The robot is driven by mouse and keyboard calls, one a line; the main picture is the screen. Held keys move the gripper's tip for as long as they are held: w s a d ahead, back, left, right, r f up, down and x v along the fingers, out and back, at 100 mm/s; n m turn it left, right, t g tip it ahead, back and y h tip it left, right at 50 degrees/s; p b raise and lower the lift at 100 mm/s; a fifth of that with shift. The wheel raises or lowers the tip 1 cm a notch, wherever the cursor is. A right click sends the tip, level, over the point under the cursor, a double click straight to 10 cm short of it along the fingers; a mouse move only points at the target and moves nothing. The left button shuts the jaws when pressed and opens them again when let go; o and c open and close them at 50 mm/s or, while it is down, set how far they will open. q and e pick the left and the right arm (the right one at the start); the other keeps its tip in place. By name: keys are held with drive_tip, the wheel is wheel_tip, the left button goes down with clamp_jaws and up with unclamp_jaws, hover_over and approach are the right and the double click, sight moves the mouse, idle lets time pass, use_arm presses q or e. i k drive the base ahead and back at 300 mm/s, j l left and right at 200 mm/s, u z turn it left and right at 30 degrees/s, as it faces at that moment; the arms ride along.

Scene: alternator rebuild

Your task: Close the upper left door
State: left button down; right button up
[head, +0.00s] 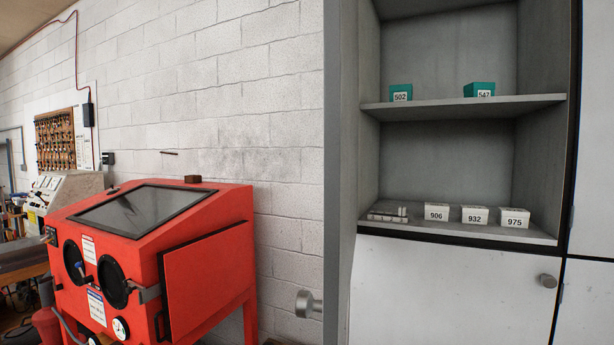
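The upper left door (338,150) of the grey cabinet stands open. It is swung out toward me at the left side of the opening and shows nearly edge-on as a tall, narrow grey strip. A round metal knob (308,303) sticks out to the left from its outer face, low in the view. The open compartment (445,150) behind it is in plain sight. Neither of my grippers is in view.
A shelf (460,106) holds teal boxes (401,92). White numbered boxes (474,215) and a small rack (387,212) stand below. A lower door (450,290) is shut.

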sight(340, 17)
drive_tip(key=i+j+z, duration=0.15)
drive_tip(key=j+z, duration=0.2)
drive_tip(key=i+j+z, duration=0.1)
drive_tip(key=j+z, duration=0.7)
drive_tip(key=j, duration=0.3)
drive_tip(key=k+j+z, duration=0.1)
drive_tip(key=j, duration=0.35)
drive_tip(key=k+j+z, duration=0.15)
drive_tip(key=j, duration=0.3)
drive_tip(key=j+z, duration=0.1)
drive_tip(key=j, duration=0.4)
drive_tip(key=k+j+z, duration=0.15)
drive_tip(key=j, duration=0.25)
drive_tip(key=k+j+z, duration=0.1)
drive_tip(key=j, duration=0.3)
drive_tip(key=k+j, duration=0.05)
